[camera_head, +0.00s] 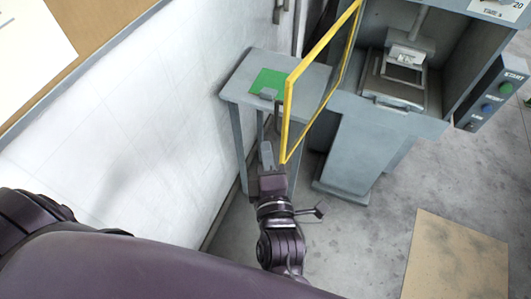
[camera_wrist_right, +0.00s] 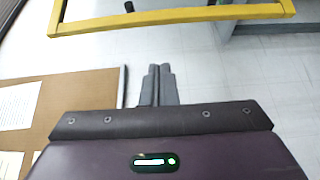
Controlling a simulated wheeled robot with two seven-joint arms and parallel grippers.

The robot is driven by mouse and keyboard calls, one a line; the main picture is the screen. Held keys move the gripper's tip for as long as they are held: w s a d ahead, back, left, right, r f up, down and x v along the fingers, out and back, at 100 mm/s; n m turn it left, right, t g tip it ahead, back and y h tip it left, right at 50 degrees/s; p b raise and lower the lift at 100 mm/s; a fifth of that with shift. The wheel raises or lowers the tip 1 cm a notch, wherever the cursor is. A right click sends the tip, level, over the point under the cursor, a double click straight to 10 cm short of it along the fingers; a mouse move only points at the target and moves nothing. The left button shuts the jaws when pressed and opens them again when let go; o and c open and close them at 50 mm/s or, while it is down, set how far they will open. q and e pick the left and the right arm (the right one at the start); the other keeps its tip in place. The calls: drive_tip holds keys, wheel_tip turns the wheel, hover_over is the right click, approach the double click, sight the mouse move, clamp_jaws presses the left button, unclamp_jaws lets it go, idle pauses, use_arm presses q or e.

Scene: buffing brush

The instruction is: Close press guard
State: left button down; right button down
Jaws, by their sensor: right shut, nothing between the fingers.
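The press guard (camera_head: 289,100) is a yellow frame. It stands swung out from the left side of the grey press (camera_head: 372,135), so the press opening is uncovered. My right gripper (camera_head: 266,148) is shut and empty, just left of the guard's lower near corner. In the right wrist view the guard's yellow bar (camera_wrist_right: 180,16) crosses the top, and my shut fingertips (camera_wrist_right: 158,68) lie below it in the picture with a visible gap. I cannot tell whether any other part touches the guard. My left gripper is not in view.
A small grey table (camera_head: 235,85) with a green plate (camera_head: 268,82) stands left of the guard, by the white wall (camera_head: 130,110). A control box (camera_head: 490,95) with buttons is on the press's right. A brown board (camera_head: 455,258) lies on the floor at the lower right.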

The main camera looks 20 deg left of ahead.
drive_tip(key=p+x, duration=0.3)
drive_tip(key=x, duration=0.5)
drive_tip(key=d, duration=0.1)
drive_tip(key=s+d+p, duration=0.1)
drive_tip(key=d, duration=0.2)
drive_tip(key=shift+s+p, duration=0.3)
drive_tip(key=shift+p, duration=0.1)
